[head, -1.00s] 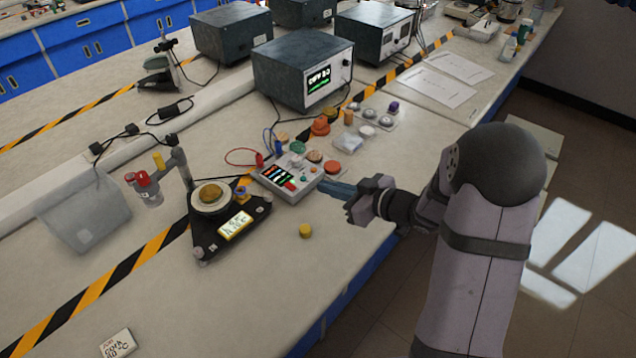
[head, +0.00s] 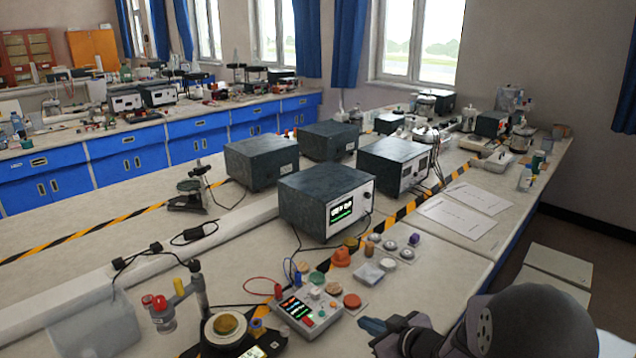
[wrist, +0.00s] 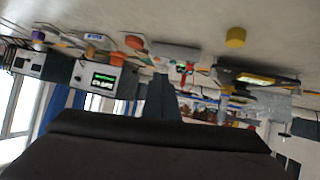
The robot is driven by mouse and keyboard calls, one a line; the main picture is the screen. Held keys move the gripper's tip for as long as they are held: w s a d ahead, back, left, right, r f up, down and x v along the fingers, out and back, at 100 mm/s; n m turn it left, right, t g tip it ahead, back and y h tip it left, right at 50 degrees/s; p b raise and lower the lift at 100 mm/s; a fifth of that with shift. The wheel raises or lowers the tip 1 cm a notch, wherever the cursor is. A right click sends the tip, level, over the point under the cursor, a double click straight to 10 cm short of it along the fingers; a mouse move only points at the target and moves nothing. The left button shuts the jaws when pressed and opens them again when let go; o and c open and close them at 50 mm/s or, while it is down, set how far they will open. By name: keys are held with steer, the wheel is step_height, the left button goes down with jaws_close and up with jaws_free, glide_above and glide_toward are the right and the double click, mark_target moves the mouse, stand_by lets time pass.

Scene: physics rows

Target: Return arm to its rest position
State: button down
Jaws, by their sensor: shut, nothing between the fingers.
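My gripper (head: 374,325) is shut and empty, at the lower right of the head view, just right of the small control box (head: 308,311) with coloured displays. My grey arm (head: 530,325) comes in from the lower right corner, partly cut off by the frame. In the wrist view the scene is upside down; my gripper's fingers (wrist: 161,100) show at the middle, above the dark wrist housing. A yellow cylinder (wrist: 235,37) on the bench shows there too.
A black stand with a round plate (head: 226,325) is left of the control box. Orange, red and purple pieces (head: 352,300) lie behind my gripper. A bench power supply (head: 327,203) stands farther back. Papers (head: 458,218) lie on clear bench to the right.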

steer(key=s+d+m+g+h+p, duration=0.2)
steer(key=s+d+m+g+h, duration=0.3)
steer(key=s+d+h, duration=0.45)
steer(key=s+a+m+g+y, duration=0.1)
steer(key=s+a+g+y, duration=0.1)
steer(key=s, duration=0.6)
steer(key=s+a+m+g+y+p, duration=0.1)
steer(key=s+a+g, duration=0.2)
steer(key=s, duration=0.6)
steer(key=shift+s+a+y, duration=0.3)
steer(key=shift+a+y, duration=0.05)
steer(key=shift+a, duration=0.7)
